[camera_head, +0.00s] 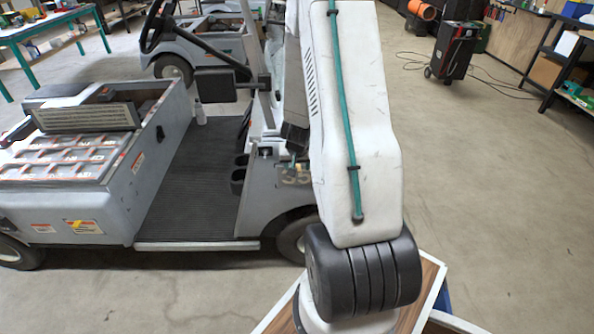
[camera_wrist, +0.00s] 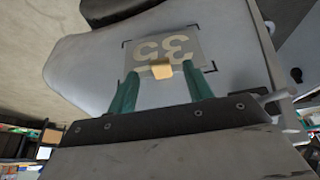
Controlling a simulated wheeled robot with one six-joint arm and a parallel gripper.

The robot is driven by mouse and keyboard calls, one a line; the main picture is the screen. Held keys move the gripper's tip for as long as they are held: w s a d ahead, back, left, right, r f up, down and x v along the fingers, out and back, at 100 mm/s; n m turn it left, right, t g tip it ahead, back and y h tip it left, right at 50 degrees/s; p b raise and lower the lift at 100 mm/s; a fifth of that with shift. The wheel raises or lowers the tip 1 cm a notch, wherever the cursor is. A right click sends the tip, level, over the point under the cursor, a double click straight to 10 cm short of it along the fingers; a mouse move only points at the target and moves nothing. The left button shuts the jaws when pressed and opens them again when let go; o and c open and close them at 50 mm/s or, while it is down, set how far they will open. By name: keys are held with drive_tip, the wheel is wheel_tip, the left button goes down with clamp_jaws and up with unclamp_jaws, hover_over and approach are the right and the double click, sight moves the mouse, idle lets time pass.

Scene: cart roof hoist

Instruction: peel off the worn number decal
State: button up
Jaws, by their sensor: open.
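The worn number decal (camera_wrist: 180,44) is a grey patch with a pale "35" on the cart's light grey side panel, seen upside down in the wrist view. Dark corner marks frame it. A small tan tab (camera_wrist: 161,71) sits at the decal's edge nearest me. My gripper (camera_wrist: 160,68) is open, with one green finger on each side of the tab; I cannot tell whether either touches it. In the head view the decal (camera_head: 295,180) shows on the cart's side, partly hidden by my arm.
A black wheeled machine (camera_head: 453,50) with cables on the floor stands at the upper right. The floor at right is mostly clear.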

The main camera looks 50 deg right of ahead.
drive_tip(key=shift+x, duration=2.35)
clamp_jaws()
drive_tip(key=shift+s+a, duration=1.05)
drive_tip(key=shift+a, duration=0.2)
drive_tip(key=shift+s+a, duration=0.95)
drive_tip(key=shift+a, duration=0.2)
drive_tip(key=shift+s+a, duration=0.95)
drive_tip(key=shift+a, duration=0.15)
